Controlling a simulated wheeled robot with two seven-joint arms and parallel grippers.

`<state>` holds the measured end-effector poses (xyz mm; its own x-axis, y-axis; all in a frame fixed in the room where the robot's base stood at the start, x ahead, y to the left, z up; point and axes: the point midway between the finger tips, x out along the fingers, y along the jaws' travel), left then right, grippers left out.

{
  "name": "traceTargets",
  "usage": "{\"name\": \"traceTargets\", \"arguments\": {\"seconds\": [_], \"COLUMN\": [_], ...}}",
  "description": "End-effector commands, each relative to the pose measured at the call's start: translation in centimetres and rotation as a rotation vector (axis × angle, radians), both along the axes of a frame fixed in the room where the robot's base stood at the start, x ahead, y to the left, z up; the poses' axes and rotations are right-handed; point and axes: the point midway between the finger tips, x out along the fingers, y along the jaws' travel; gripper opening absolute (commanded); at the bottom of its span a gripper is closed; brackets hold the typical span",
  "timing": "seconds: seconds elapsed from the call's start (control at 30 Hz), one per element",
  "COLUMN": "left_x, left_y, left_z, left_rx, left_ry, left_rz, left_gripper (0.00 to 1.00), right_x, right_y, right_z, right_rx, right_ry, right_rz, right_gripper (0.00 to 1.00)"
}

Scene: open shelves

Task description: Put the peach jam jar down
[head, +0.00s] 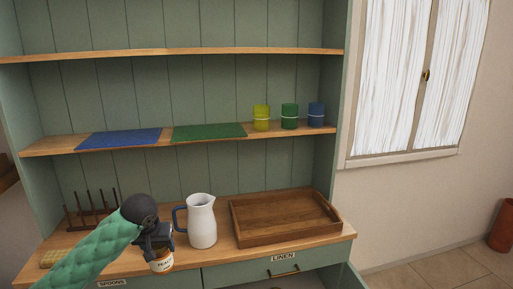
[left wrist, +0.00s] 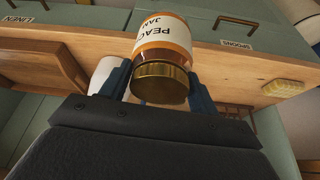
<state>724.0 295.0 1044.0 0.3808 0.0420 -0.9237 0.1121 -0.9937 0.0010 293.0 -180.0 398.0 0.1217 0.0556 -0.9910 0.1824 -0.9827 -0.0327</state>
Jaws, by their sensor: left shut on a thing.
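The peach jam jar (head: 161,264) has an orange body, a white label and a brass lid, which shows in the left wrist view (left wrist: 160,84). My left gripper (head: 158,249) is shut around the jar just below its lid and holds it roughly upright. In the head view the jar is at the front edge of the wooden counter (head: 190,262), left of the middle. I cannot tell whether its base touches anything. My right gripper is not in view.
A white pitcher (head: 203,222) with a blue handle stands close right of the jar. A wooden tray (head: 286,238) is farther right. A peg rack (head: 90,212) and a tan block (head: 52,258) are left. Mats and cups (head: 289,117) are on the shelf above.

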Motion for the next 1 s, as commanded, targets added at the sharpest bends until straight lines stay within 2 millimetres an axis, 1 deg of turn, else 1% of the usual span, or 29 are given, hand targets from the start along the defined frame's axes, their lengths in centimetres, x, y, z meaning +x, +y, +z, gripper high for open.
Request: {"name": "traceTargets", "arguments": {"seconds": [0.03, 0.1, 0.2, 0.3, 0.43, 0.6, 0.77, 1.0], "left_x": [-1.6, -3.4, -5.8, -7.5, -9.1, -10.3, -10.7, -10.6], "left_y": [-1.9, -4.0, -6.3, -7.6, -8.6, -8.9, -9.0, -8.9], "left_z": [-1.2, -2.7, -5.1, -7.5, -10.0, -11.7, -12.2, -12.2], "left_rx": [-0.004, -0.005, -0.002, -0.002, 0.0, 0.001, -0.001, -0.001], "left_ry": [0.003, 0.003, 0.004, 0.005, 0.004, 0.001, 0.001, 0.0], "left_rz": [-0.028, -0.058, -0.09, -0.104, -0.11, -0.112, -0.113, -0.113], "left_gripper": [0.08, 0.08, 0.08, 0.08, 0.08, 0.08, 0.08, 0.08], "right_x": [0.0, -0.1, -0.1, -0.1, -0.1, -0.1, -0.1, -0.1], "right_y": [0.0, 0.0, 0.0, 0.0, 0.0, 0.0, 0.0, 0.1], "right_z": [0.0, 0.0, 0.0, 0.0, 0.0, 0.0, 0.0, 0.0], "right_rx": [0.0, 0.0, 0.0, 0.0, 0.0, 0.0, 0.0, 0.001], "right_ry": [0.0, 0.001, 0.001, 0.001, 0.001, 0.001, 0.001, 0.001], "right_rz": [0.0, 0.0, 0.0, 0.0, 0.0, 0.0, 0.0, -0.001], "right_gripper": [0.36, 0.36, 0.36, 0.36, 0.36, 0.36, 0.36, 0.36]}}
